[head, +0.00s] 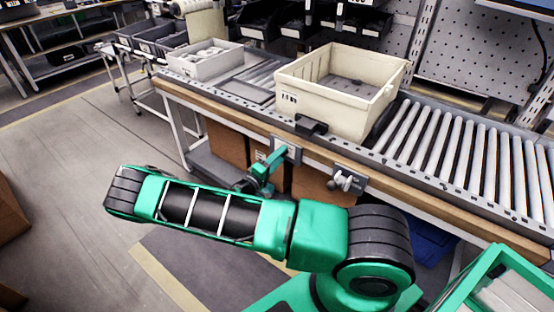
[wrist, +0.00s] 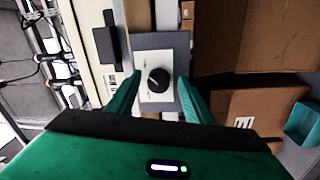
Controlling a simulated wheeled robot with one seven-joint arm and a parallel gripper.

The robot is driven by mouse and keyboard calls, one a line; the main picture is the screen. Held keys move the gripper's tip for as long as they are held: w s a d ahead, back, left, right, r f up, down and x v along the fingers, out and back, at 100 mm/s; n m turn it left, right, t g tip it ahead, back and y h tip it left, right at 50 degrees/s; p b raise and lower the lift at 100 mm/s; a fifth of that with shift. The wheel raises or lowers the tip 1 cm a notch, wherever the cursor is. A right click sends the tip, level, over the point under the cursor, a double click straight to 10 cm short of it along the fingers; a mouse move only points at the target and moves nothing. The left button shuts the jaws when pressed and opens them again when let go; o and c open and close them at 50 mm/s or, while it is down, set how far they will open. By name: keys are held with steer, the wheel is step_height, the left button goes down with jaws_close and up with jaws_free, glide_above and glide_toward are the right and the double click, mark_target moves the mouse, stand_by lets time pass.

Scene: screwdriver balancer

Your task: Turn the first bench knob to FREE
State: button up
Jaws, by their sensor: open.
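A round black knob (wrist: 158,80) sits on a grey plate with a pale label (wrist: 154,60) in the wrist view. The label's marks are too small to read, so I cannot tell the knob's setting. My gripper (wrist: 157,92) is open, with one green finger on each side of the knob. I cannot tell whether the fingers touch it. In the head view my gripper (head: 268,168) is at the left plate (head: 287,150) on the bench's front edge, and it hides that knob. A second plate with a light metal-looking knob (head: 346,182) is further right.
A cream bin (head: 330,95) stands on the bench above the plates, with a black block (head: 311,126) at its front. A roller conveyor (head: 470,150) runs to the right. A smaller grey bin (head: 205,60) is at the left. Cardboard boxes (head: 228,143) stand under the bench.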

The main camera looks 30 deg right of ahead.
steer(key=v, duration=1)
steer(key=shift+a+f, duration=0.15)
steer(key=shift+a, duration=0.25)
steer(key=shift+s, duration=0.1)
steer(key=s+d+r+m+g+y, duration=0.85)
steer(key=s+r+g, duration=0.25)
steer(key=s+r, duration=0.2)
steer(key=s+a+r+t+y, duration=0.2)
steer(key=s+r+y, duration=0.2)
steer(key=s+r, duration=0.3)
steer(key=s+a+r+t+y, duration=0.2)
steer(key=s+r+y, duration=0.3)
steer(key=s, duration=0.7)
steer(key=shift+r+t, duration=0.3)
steer(key=shift+r, duration=1.1)
steer(key=shift+n, duration=0.25)
